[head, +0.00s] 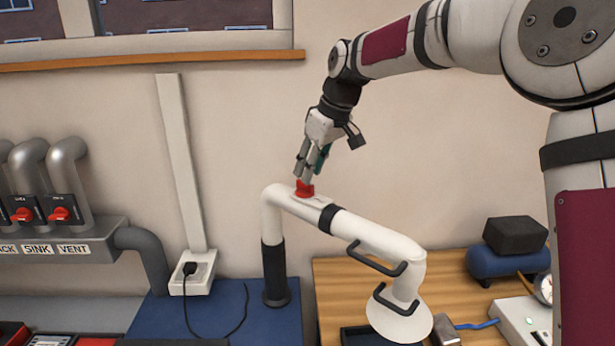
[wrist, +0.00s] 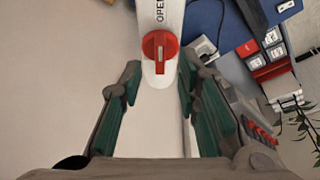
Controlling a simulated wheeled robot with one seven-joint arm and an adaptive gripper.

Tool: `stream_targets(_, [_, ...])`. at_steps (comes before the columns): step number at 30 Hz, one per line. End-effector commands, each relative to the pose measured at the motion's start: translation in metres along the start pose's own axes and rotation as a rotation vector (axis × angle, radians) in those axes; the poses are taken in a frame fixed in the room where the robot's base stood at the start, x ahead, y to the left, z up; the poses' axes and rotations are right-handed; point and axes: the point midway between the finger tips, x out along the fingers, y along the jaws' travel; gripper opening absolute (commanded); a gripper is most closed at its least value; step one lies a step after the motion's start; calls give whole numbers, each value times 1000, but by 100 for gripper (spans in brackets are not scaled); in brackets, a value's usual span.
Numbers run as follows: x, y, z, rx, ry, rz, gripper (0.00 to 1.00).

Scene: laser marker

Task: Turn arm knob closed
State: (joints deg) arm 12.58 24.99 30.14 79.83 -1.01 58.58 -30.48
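The arm knob is a red round knob (head: 305,188) on top of a white jointed extraction arm (head: 370,235). In the wrist view the knob (wrist: 160,46) shows a raised grip bar lying along the white tube, with the lettering "OPEN" beside it. My gripper (head: 309,168) is just above the knob, pointing down. In the wrist view my gripper (wrist: 158,72) is open, its two green-padded fingers apart with the knob between and slightly beyond the tips. No contact is visible in the wrist view; in the head view the fingertips partly overlap the knob.
A grey manifold (head: 60,225) labelled SINK and VENT with red knobs stands at the left. A socket box (head: 192,272) with a cable stands on the blue surface. The wooden table (head: 335,285) bears a dark box on a blue base (head: 515,240). Wall space around my gripper is free.

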Motion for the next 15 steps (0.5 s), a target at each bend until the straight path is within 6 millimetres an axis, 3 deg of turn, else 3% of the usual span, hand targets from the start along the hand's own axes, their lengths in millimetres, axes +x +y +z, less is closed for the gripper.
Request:
stream_targets(6, [27,-1,0,-1,-1,-1,30])
stream_targets(15, [35,0,0,0,-1,1,30])
